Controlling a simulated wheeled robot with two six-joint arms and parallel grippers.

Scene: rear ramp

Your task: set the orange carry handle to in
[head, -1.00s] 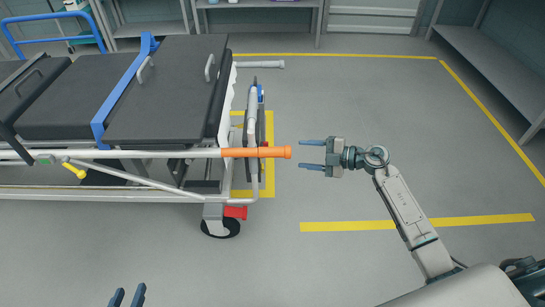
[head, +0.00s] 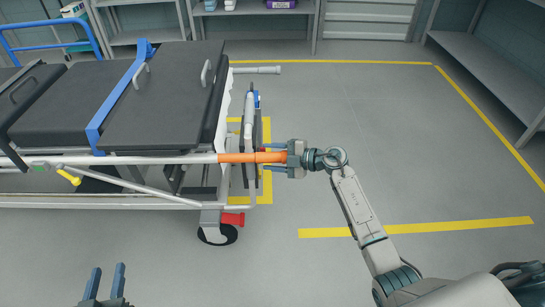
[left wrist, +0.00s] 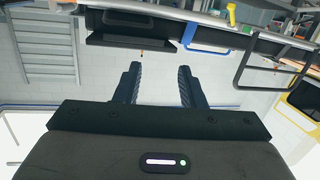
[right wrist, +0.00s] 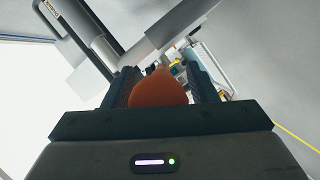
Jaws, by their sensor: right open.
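The orange carry handle (head: 250,157) sticks out to the right from the end of the stretcher's (head: 160,95) near side rail. My right gripper (head: 276,157) is at the handle's outer end, with its open fingers on either side of it. In the right wrist view the rounded orange handle end (right wrist: 157,88) sits between the two fingers, close to the palm. My left gripper (head: 104,282) is low at the left, apart from the stretcher. Its fingers stand apart with nothing between them in the left wrist view (left wrist: 157,85).
A grey handle (head: 256,70) extends from the stretcher's far side. A caster wheel (head: 217,234) stands under the near corner, beside a red pedal (head: 233,218). Shelves (head: 500,80) line the right side and back. The floor to the right is clear, with yellow lines.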

